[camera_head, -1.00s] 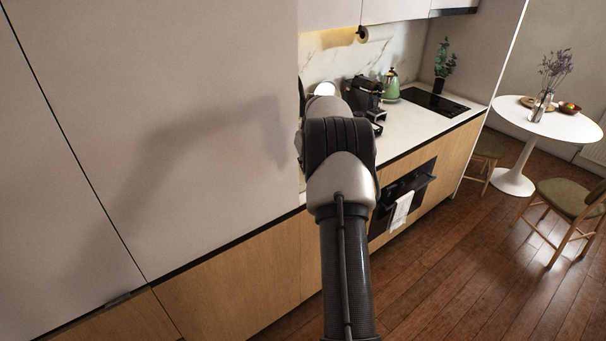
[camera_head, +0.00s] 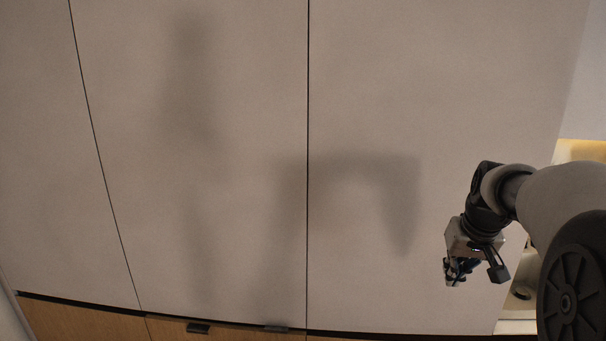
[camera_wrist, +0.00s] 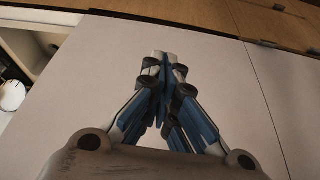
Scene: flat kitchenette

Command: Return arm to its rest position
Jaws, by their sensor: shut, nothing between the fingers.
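My gripper (camera_head: 458,272) hangs at the lower right of the head view, on my bent arm. It points downward in front of the tall pale cabinet doors. In the wrist view my gripper (camera_wrist: 163,58) has its blue-and-grey fingers together at the tips, shut with nothing between them. Part of my arm is cut off by the right edge of the head view.
Tall pale cabinet doors (camera_head: 220,130) fill most of the head view, with my arm's shadow on them. Wooden lower fronts (camera_head: 80,318) with dark handles (camera_head: 198,328) run along the bottom. A lit counter recess (camera_head: 580,151) shows at the far right.

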